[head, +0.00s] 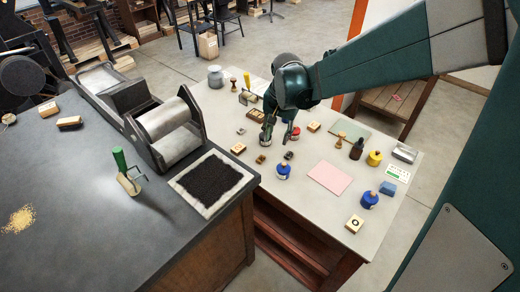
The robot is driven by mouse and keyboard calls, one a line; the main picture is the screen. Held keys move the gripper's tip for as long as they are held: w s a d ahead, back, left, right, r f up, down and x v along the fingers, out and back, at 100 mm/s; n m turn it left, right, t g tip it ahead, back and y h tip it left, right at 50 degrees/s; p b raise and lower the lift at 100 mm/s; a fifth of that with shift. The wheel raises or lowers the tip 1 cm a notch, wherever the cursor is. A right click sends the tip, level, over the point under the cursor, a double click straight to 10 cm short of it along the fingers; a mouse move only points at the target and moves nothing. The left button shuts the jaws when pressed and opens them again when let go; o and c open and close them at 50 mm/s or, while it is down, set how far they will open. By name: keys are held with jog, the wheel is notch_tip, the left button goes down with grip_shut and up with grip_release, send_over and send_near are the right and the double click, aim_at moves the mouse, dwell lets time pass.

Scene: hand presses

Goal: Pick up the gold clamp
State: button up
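My gripper (279,140) points down over the pale table, left of its middle. Its two dark fingers look spread apart, with nothing clearly seen between them. I cannot surely tell which thing is the gold clamp. A small brownish piece (261,158) lies just in front of the left finger, and a similar darker piece (288,155) lies in front of the right finger. Both are too small to make out as clamps. The gripper seems apart from both. My gripper and arm hide part of the table behind them.
A red-topped container (295,133) stands close by the right finger. Blue bottles (283,171), wooden blocks (314,127) and a pink sheet (328,177) are nearby. The dark counter (95,215) with a roller press (168,130) borders the pale table (300,215) on the left.

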jog(key=m+g+p, duration=0.2)
send_over(262, 157)
jog(key=f, duration=0.9)
jog(key=shift+d+f, duration=0.2)
jog(key=shift+f, duration=0.2)
jog(key=shift+f, duration=0.1)
jog(key=shift+f, duration=1.25)
jog(key=shift+w+a+f+b, duration=0.1)
jog(key=shift+f+b, duration=0.25)
jog(key=shift+f, duration=0.95)
jog(key=shift+w+a+f+b, duration=0.1)
jog(key=shift+f+b, duration=0.2)
jog(key=shift+f, duration=1)
jog(key=shift+c, duration=0.6)
jog(key=c, duration=0.9)
